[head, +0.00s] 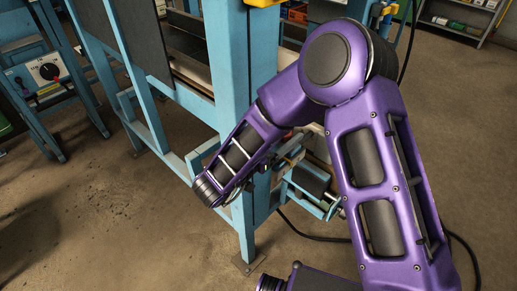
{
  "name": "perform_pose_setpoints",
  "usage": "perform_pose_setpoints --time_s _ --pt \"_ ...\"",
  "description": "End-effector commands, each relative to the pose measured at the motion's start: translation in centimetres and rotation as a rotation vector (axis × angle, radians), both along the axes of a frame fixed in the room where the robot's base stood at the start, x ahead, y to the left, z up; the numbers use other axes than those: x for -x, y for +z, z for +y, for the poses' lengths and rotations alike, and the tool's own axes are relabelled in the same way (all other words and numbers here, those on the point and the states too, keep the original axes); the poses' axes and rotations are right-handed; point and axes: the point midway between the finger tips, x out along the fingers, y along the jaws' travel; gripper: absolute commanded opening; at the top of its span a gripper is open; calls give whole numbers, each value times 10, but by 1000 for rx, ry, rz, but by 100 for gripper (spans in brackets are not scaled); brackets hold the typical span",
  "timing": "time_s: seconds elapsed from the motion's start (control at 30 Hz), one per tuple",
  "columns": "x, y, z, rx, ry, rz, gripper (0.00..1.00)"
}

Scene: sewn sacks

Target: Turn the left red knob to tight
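My purple arm rises from the lower right, bends at a high elbow and comes down to the left to a dark rounded joint. That joint is in front of the blue machine, well right of the control box. I cannot make out my gripper's fingers.
A blue machine frame (229,70) stands in the middle, partly behind my arm, with a foot on the floor. A dark cable (310,233) lies on the floor at right. A shelf (462,22) stands at the upper right. The brown floor at lower left is clear.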

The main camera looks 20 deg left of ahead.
Motion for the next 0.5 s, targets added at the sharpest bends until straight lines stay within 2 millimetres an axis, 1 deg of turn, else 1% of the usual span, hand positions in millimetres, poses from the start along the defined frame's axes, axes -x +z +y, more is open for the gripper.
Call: perform_pose_setpoints --time_s 0.3,0.5 --pt "67 0 31 1 9 -1 71" --pt "103 1 46 0 7 -2 71"
